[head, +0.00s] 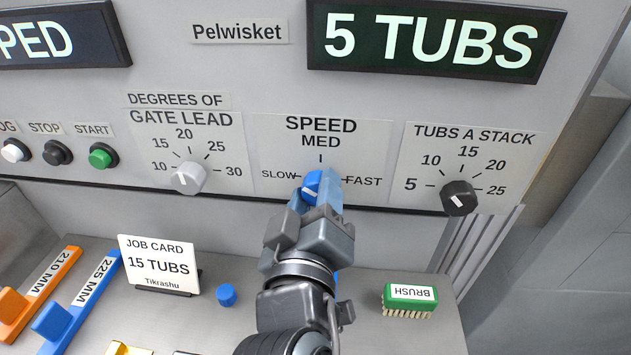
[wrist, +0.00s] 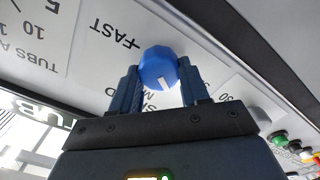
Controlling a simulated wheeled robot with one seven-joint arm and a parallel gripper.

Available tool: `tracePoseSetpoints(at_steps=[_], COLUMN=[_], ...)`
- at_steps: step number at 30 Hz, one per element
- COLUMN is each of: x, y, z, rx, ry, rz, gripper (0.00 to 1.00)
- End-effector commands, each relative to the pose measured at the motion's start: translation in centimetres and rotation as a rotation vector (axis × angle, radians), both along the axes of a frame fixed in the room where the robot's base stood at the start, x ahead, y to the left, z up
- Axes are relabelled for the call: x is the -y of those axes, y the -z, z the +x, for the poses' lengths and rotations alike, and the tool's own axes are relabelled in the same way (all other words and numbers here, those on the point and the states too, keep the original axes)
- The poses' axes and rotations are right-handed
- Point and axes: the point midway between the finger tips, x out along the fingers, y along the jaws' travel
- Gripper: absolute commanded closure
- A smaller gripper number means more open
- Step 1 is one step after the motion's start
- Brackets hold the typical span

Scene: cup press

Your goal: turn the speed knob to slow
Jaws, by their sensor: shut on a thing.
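The blue speed knob (head: 311,187) sits on the panel under the printed SPEED label (head: 320,124), with SLOW (head: 278,175) at left, MED above and FAST (head: 363,181) at right. My gripper (head: 319,192) is shut on the knob. In the wrist view the knob (wrist: 158,64) sits between the two fingertips (wrist: 160,76), its white mark showing at the lower right.
The gate lead knob (head: 189,178) is left of the speed dial; the black stack knob (head: 459,198) is right. START, STOP and jog buttons are further left. On the shelf below are a job card (head: 159,264), a blue cap (head: 226,295) and a green brush (head: 410,293).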

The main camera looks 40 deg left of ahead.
Motion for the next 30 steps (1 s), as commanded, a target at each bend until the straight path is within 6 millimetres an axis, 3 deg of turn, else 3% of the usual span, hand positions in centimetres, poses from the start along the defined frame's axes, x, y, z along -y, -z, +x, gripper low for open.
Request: tracePoseSetpoints(at_steps=[15, 30], x=[-0.09, -0.15], y=[0.04, 0.29], z=[-0.07, -0.1], rx=[0.221, 0.302], ry=[0.0, -0.001], rz=[-0.366, -0.494], gripper=[0.85, 0.85])
